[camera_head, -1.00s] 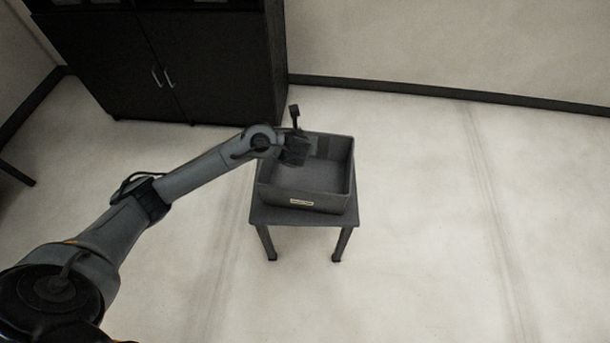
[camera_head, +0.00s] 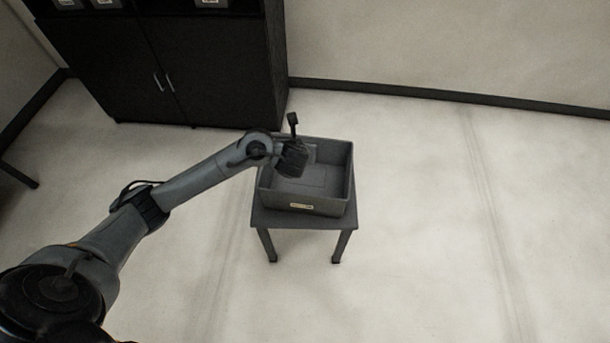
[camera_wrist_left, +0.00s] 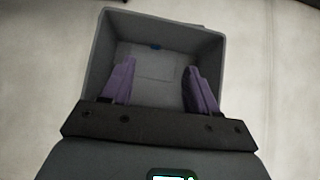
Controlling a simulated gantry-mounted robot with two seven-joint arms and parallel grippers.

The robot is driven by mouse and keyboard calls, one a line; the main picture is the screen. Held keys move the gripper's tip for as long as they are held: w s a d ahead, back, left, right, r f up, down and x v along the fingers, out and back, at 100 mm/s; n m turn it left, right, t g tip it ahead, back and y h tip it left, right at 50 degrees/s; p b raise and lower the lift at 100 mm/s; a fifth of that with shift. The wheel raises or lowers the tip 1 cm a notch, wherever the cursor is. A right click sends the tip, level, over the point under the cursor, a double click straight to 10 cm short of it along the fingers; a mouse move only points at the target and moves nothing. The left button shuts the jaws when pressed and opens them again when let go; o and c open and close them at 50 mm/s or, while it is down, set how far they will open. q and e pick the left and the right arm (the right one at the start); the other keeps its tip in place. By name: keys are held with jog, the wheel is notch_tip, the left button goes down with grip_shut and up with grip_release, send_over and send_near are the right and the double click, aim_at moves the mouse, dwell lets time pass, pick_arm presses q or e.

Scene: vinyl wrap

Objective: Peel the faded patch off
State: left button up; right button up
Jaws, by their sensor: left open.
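A grey open bin (camera_head: 347,180) stands on a small dark table (camera_head: 262,217). My left gripper (camera_head: 292,167) is over the bin's left part, and its jaws are open with nothing between the fingers. In the left wrist view the two purple fingers (camera_wrist_left: 158,75) point down into the bin (camera_wrist_left: 103,45). A faint, flat, grey rectangular sheet (camera_wrist_left: 150,66) lies on the bin floor between and beyond the fingertips, apart from them. I cannot tell whether it is the faded patch. A small blue spot (camera_wrist_left: 155,47) shows at its far edge. My right gripper is not in view.
A small pale label (camera_head: 301,206) is on the bin's front wall. A black cabinet (camera_head: 205,70) stands behind to the left, with bins on its upper shelf. The floor (camera_head: 430,220) to the right is clear.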

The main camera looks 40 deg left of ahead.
pick_arm(q)
jog(key=p+v, duration=0.3)
jog(key=v, duration=0.3)
jog(key=shift+s+r+p, duration=0.25)
jog(key=shift+r+p, duration=0.05)
jog(key=shift+p, duration=0.1)
jog(key=shift+d, duration=0.1)
